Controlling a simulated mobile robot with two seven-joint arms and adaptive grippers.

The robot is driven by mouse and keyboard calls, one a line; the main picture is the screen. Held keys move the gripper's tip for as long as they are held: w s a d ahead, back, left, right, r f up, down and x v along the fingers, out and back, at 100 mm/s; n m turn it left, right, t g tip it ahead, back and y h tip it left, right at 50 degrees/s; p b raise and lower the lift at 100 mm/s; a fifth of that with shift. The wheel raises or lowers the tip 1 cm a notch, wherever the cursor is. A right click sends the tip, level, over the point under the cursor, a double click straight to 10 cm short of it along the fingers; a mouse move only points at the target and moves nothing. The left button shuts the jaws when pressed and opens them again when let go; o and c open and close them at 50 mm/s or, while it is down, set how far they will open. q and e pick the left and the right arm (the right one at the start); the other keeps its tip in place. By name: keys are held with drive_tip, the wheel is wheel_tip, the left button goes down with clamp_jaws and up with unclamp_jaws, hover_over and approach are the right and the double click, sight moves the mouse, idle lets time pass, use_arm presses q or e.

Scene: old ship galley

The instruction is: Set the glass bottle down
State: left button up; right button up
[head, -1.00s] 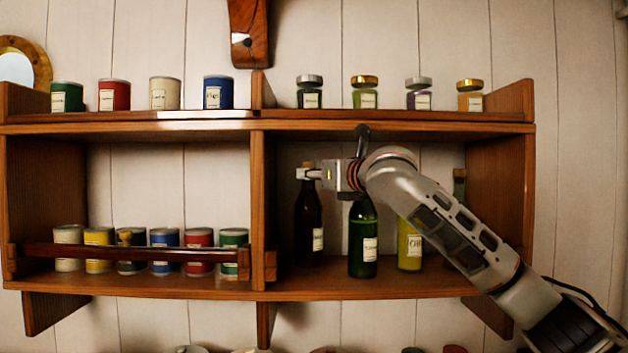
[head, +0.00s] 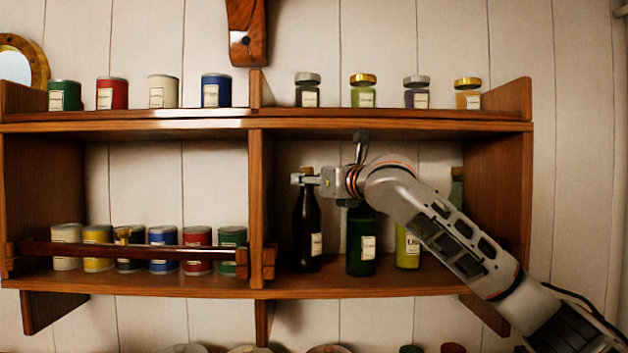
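The dark brown glass bottle (head: 307,230) stands upright in the right lower compartment of the wall shelf (head: 370,287), close to the middle divider. It has a pale label on its right side. My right gripper (head: 304,179) reaches in from the right and is closed around the bottle's neck, just below its top. The bottle's base is at or very near the shelf board; I cannot tell whether it touches. My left gripper is not in view.
A green bottle (head: 360,243) and a yellow-green bottle (head: 407,248) stand to the right, partly behind my arm. Another bottle top (head: 457,186) shows at the far right. Cans stand behind a rail (head: 130,252) on the left; jars (head: 362,95) line the top shelf.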

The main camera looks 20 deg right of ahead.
drive_tip(key=shift+r, duration=0.2)
drive_tip(key=v, duration=1.2)
drive_tip(key=shift+f, duration=0.15)
